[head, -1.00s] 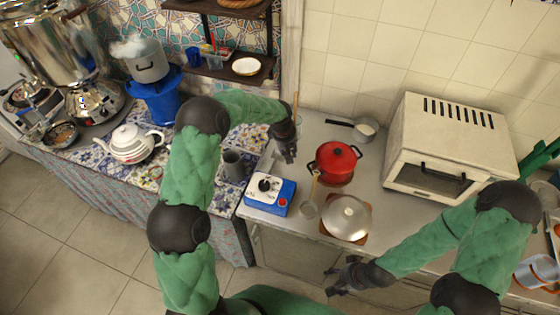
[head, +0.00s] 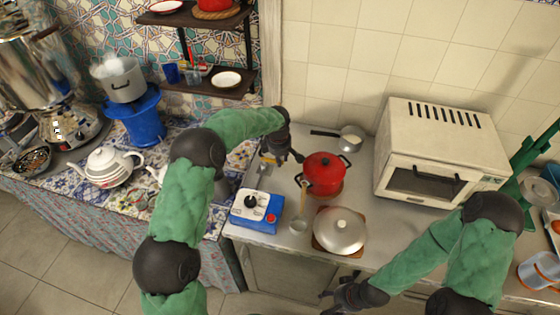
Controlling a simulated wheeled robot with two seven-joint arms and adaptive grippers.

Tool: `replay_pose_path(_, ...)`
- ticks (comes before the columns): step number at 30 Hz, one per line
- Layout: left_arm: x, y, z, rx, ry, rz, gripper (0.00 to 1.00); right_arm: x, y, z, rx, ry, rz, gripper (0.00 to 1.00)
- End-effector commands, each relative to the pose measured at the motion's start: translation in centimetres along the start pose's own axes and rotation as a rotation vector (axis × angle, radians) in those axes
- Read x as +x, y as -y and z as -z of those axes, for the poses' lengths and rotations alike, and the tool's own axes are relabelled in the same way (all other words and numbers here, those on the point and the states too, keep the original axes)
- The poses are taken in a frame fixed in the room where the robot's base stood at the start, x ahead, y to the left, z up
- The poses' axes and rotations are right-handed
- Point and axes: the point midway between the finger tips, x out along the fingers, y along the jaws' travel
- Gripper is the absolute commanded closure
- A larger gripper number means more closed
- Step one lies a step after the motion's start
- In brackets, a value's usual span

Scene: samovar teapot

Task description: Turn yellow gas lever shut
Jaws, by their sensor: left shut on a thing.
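The yellow gas lever (head: 266,157) shows as a small yellow piece on the metal counter, behind the blue-and-white box with a dial (head: 257,211). My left gripper (head: 277,155) reaches down over it from behind and is shut on it. The dark fingers and wrist hide part of the lever, so its exact angle cannot be told. My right gripper (head: 333,298) is open and empty in front of the counter's front edge, low in the picture.
A red pot (head: 323,172) stands just right of my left gripper. A lidded pan (head: 340,230), a ladle (head: 299,224) and a small saucepan (head: 349,139) are close by. A white oven (head: 442,150) fills the right. A teapot (head: 108,165) and samovar (head: 35,62) stand left.

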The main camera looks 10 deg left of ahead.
Motion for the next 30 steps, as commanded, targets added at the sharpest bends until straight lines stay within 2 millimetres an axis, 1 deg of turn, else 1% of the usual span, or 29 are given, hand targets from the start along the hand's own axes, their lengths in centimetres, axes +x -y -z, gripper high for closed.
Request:
replay_pose_path(13, 0.01, -0.05, 0.08, -0.015, -0.003, 0.001, 1.00, 0.07, -0.02, 0.00, 0.000, 0.000, 0.000, 0.37)
replay_pose_path(14, 0.02, -0.05, 0.09, -0.015, -0.003, 0.001, 0.73, 0.07, -0.03, 0.00, 0.000, 0.000, 0.000, 0.37)
replay_pose_path(15, 0.02, -0.05, 0.09, -0.015, -0.003, 0.001, 0.62, 0.07, -0.03, 0.00, 0.000, 0.000, 0.000, 0.37)
replay_pose_path(16, 0.02, -0.05, 0.08, -0.015, -0.003, 0.001, 0.53, 0.07, -0.03, 0.00, 0.000, 0.000, 0.000, 0.37)
replay_pose_path(17, 0.02, -0.06, 0.08, -0.015, -0.003, 0.000, 0.51, 0.07, -0.03, 0.00, 0.000, 0.000, 0.000, 0.37)
replay_pose_path(26, -0.02, -0.07, 0.03, -0.012, -0.002, 0.000, 0.51, 0.08, -0.03, 0.01, 0.000, 0.000, 0.000, 0.37)
replay_pose_path(30, -0.86, -0.15, 0.02, -0.012, -0.002, -0.002, 0.51, 0.08, -0.03, 0.01, 0.000, 0.000, 0.000, 0.37)
